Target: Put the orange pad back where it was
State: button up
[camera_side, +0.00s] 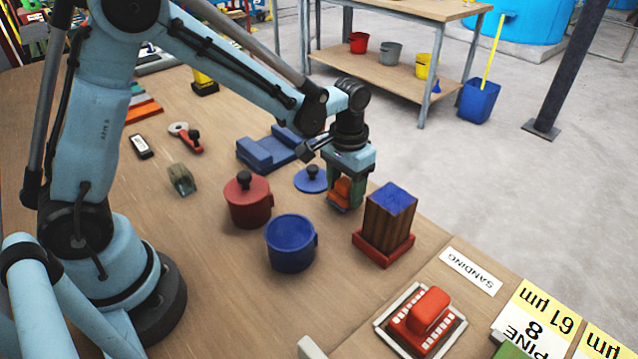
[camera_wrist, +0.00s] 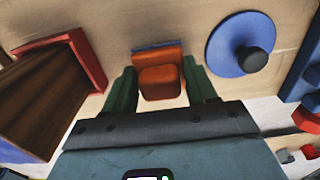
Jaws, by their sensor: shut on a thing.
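The orange pad (camera_side: 341,190) is a small orange block with a raised grip. In the wrist view the pad (camera_wrist: 160,82) sits between my two green fingers, with a blue strip along its far edge. My gripper (camera_side: 346,197) is shut on its grip, just left of a wooden block with a blue top (camera_side: 390,208) standing in a red tray (camera_side: 383,248). I cannot tell whether the pad's underside touches the table. A larger red pad (camera_side: 427,311) rests in a grey-edged tray (camera_side: 383,322) at the front, near a "SANDING" label (camera_side: 470,271).
A blue lid (camera_side: 311,181) lies close left of my gripper. A red lidded pot (camera_side: 248,203) and an open blue pot (camera_side: 291,245) stand further left. A blue stepped block (camera_side: 265,152) lies behind. Yellow grit labels (camera_side: 545,312) lie at the front right.

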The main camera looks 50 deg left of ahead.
jog(key=shift+f, duration=0.55)
jog(key=shift+f, duration=0.15)
jog(key=o, duration=1)
